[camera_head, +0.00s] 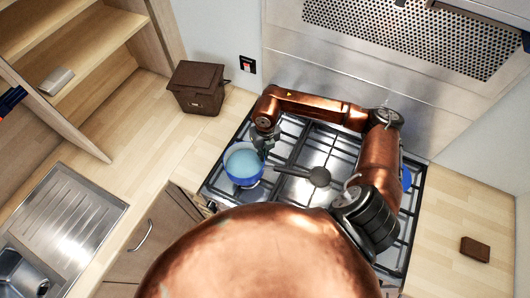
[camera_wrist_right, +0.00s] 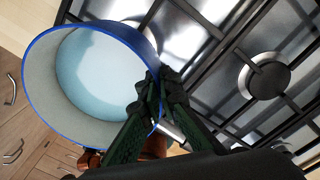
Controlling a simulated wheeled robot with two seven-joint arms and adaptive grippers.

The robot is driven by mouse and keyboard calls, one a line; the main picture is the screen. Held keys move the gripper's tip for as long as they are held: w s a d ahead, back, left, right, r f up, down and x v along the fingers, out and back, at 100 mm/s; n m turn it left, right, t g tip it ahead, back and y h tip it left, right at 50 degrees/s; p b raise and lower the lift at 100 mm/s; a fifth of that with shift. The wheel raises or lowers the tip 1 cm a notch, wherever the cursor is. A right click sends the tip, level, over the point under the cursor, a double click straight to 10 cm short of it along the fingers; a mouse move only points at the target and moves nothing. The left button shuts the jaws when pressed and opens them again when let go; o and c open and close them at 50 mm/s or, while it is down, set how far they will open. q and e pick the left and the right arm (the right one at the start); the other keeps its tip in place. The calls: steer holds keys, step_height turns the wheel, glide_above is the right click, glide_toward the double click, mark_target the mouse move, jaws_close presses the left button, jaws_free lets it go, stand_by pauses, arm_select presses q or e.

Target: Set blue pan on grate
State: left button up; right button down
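The blue pan (camera_head: 243,164) has a blue rim and a pale inside. In the head view it is over the front left part of the hob grate (camera_head: 213,189); whether its base touches the bars is unclear. In the wrist view the pan (camera_wrist_right: 95,70) reaches past the hob's edge. My right gripper (camera_head: 264,140) is at the pan's right-hand side. In the wrist view my right gripper's fingertips (camera_wrist_right: 160,88) are close together at the pan's rim and appear shut on it. The pan's far wall is partly hidden by the fingers.
A brown box (camera_head: 197,88) stands on the counter at the back left. A steel sink (camera_head: 75,215) is at the lower left. A small brown block (camera_head: 475,249) lies on the right counter. A blue thing (camera_head: 407,178) shows partly behind my right arm. The left counter is mostly clear.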

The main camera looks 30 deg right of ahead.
step_height(320, 180, down, 6)
steer(key=m+b, duration=0.2)
steer(key=b, duration=0.1)
steer(key=shift+s+d, duration=0.15)
steer(key=shift+d, duration=0.1)
stand_by(0.4)
steer(key=shift+s+f+b, duration=0.1)
steer(key=shift+f+b, duration=0.4)
steer(key=shift+b, duration=0.2)
stand_by(1.4)
steer(key=c, duration=2.1)
jaws_free()
steer(key=r, duration=1.2)
steer(key=shift+s+d, duration=0.1)
steer(key=shift+d, duration=0.2)
steer(key=shift+a, duration=0.1)
